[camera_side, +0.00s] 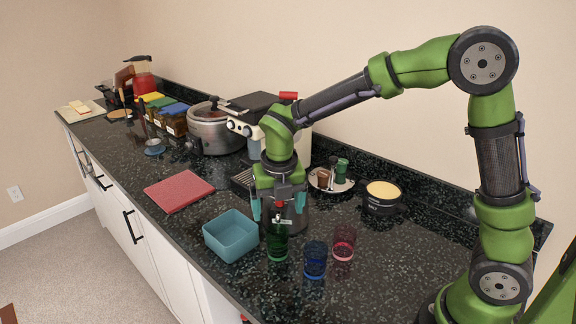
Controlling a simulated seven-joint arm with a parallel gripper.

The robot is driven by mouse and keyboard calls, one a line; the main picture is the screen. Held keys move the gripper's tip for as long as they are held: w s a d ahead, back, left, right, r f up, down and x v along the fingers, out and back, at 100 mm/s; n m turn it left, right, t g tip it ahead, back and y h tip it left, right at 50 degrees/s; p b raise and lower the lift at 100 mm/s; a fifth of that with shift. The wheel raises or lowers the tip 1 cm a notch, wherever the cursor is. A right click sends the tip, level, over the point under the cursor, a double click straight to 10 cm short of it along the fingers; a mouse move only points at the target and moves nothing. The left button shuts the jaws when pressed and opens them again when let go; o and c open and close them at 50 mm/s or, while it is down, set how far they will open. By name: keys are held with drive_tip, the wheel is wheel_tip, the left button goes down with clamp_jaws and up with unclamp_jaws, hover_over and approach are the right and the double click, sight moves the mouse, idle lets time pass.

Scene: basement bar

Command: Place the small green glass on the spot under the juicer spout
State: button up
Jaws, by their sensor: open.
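The small green glass (277,246) stands upright on the dark counter, at the left of a row with two other glasses. My gripper (279,211) points down above and slightly behind it in the picture, with its teal fingers apart and nothing seen between them. A dark rounded appliance (292,219) with a pale label shows just behind the green glass. It may be the juicer, but my gripper covers most of it, and I cannot make out its spout or the spot below.
A blue glass (315,260) and a pink glass (343,242) stand close on the right. A teal square bowl (231,236) is on the left, near a red board (179,191). A black-and-white machine (252,118), a round tray (330,187) and a black tub (382,197) stand behind.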

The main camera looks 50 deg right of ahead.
drive_tip(key=s+d+r+m+t+y, duration=0.1)
drive_tip(key=s+m, duration=0.4)
drive_tip(key=m, duration=0.6)
drive_tip(key=s+d+r+m+t+y, duration=0.1)
drive_tip(key=s+r+m+t, duration=0.1)
drive_tip(key=s+r+m, duration=0.4)
drive_tip(key=s+d+r+m+t+y, duration=0.1)
drive_tip(key=s+r+m, duration=0.3)
drive_tip(key=m, duration=1.2)
drive_tip(key=shift+s+d+m+t, duration=0.45)
drive_tip(key=shift+s+t, duration=0.35)
drive_tip(key=shift+s, duration=0.25)
drive_tip(key=shift+r, duration=0.1)
